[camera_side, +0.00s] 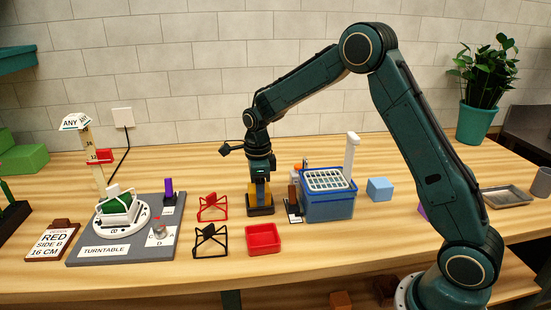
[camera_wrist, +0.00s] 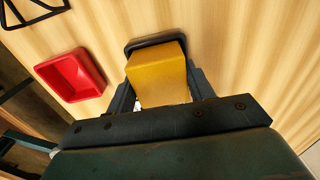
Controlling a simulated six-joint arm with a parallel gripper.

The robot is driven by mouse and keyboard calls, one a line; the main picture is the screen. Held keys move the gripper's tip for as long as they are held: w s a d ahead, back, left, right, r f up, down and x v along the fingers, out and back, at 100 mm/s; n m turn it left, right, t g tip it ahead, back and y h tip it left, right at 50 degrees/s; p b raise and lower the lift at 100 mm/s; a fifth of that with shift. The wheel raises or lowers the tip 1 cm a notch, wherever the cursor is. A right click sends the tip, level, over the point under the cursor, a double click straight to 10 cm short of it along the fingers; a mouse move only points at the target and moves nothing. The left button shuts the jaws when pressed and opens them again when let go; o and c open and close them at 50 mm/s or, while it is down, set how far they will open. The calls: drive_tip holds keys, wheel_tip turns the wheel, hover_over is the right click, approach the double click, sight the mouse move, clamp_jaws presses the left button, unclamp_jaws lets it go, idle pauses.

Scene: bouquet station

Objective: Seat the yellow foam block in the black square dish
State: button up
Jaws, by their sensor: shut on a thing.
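The yellow foam block (camera_side: 252,196) is between the fingers of my gripper (camera_side: 260,190), low over the black square dish (camera_side: 260,211). In the wrist view the yellow block (camera_wrist: 158,75) fills the space between the two fingers of my gripper (camera_wrist: 160,98). The rim of the black dish (camera_wrist: 150,42) shows behind the block's far edge. The block stands about upright and its lower end is at the dish. I cannot tell whether it touches the dish floor, since the block and fingers hide the inside.
A red square dish (camera_side: 263,239) sits close by, with a red wire stand (camera_side: 212,208) and a black wire stand (camera_side: 210,241) to the left. A blue basket (camera_side: 327,200) stands close on the right, a light blue block (camera_side: 379,189) beyond it. The turntable board (camera_side: 90,250) is farther left.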

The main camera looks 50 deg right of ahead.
idle(0.4)
drive_tip(key=o, duration=1.5)
drive_tip(key=shift+o, duration=0.2)
drive_tip(key=shift+r, duration=0.15)
drive_tip(key=shift+r, duration=3.35)
drive_tip(key=shift+r, duration=0.1)
